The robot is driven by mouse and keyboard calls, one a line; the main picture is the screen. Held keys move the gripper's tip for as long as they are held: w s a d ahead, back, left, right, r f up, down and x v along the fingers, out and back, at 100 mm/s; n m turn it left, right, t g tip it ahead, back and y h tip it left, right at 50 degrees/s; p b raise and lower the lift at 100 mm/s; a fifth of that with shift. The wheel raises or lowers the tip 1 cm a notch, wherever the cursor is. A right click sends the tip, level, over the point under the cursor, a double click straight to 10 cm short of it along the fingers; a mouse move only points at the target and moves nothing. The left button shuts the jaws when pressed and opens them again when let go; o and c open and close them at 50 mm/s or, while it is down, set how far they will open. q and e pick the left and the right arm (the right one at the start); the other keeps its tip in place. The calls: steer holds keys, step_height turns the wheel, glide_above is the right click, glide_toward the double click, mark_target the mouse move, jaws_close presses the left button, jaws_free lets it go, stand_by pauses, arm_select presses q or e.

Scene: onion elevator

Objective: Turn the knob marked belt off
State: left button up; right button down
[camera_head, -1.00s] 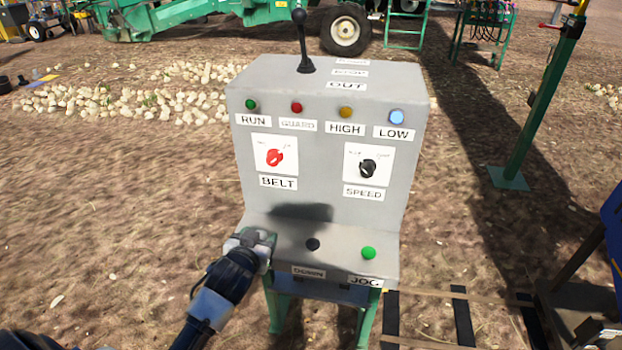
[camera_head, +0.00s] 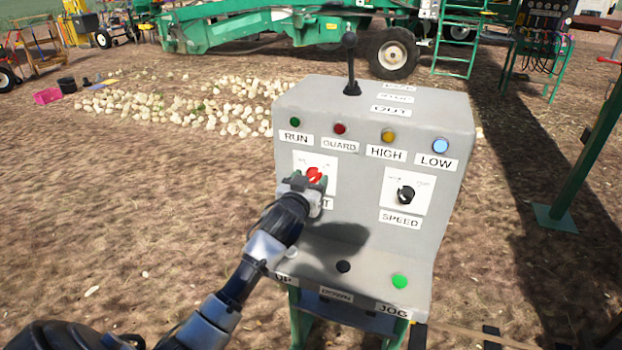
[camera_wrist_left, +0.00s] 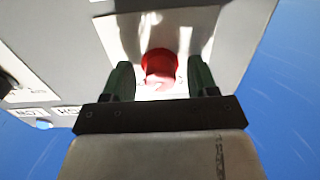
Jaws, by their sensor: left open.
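The red belt knob (camera_head: 315,174) sits on a white plate (camera_head: 328,163) on the upright face of the grey control box (camera_head: 350,225). My left gripper (camera_head: 311,180) is in front of it, open, and covers part of the knob and most of the BELT label. In the left wrist view the red knob (camera_wrist_left: 158,66) lies between the two green fingers of my left gripper (camera_wrist_left: 160,82), with a gap on each side. I cannot tell how deep the fingers reach around it. My right gripper is not in view.
A black speed knob (camera_head: 406,194) is to the right on the same face. Several lamps run above, and a black lever (camera_head: 350,62) stands on top. A black button (camera_head: 343,267) and a green button (camera_head: 400,282) are on the lower ledge. A green post (camera_head: 590,150) stands at right.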

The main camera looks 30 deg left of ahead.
arm_select(q)
steer(key=shift+w, duration=0.25)
steer(key=c, duration=0.9)
steer(key=shift+c, duration=0.2)
